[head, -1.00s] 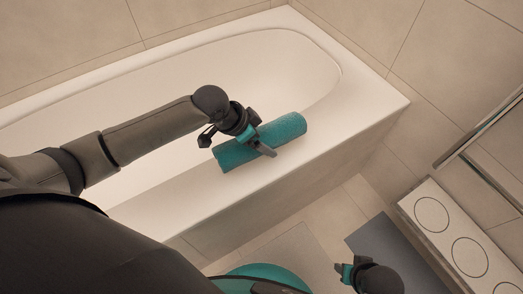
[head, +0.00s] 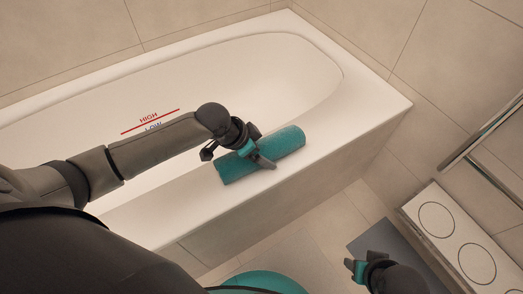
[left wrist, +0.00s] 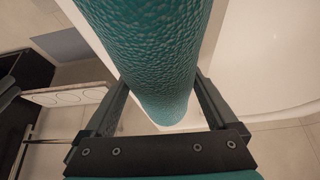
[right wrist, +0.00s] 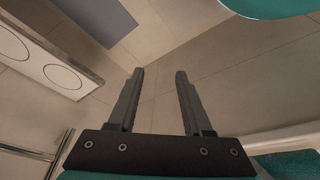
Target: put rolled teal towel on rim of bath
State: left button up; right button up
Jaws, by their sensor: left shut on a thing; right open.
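The rolled teal towel (head: 283,144) lies lengthwise along the near rim of the white bath (head: 372,101). My left gripper (head: 262,160) is shut on it around its middle. In the left wrist view the towel (left wrist: 152,50) runs between the two fingers (left wrist: 160,110), with the white rim below it. The head view does not show clearly whether the towel touches the rim or is just above it. My right gripper (head: 357,268) is low over the floor, away from the bath; in the right wrist view its fingers (right wrist: 158,95) are apart with nothing between them.
A white bench-like unit with round outlines (head: 437,218) stands at the right. A grey mat (head: 375,241) lies on the floor beside it. A red line with HIGH and LOW lettering (head: 150,121) marks the bath's inside. The rim right of the towel is clear.

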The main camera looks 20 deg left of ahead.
pick_arm(q)
jog(key=shift+f, duration=0.1)
jog(key=o, duration=1.2)
jog(key=shift+s+a+r, duration=0.1)
jog(key=shift+r, duration=0.35)
jog(key=p+v, duration=0.5)
jog(key=v, duration=0.4)
jog(key=shift+s+r, duration=0.1)
jog(key=shift+r, duration=0.1)
jog(key=shift+p+v, duration=0.5)
jog(key=shift+v, duration=0.45)
pick_arm(e)
jog(key=s+d+f, duration=0.1)
jog(key=s+f, duration=0.1)
jog(key=f, duration=0.3)
jog(key=s+d+f+g, duration=0.1)
jog(key=s+f, duration=0.2)
jog(key=f, duration=0.3)
jog(key=shift+s+d+f, duration=0.15)
jog(key=shift+s+d, duration=0.1)
jog(key=shift+d, duration=0.05)
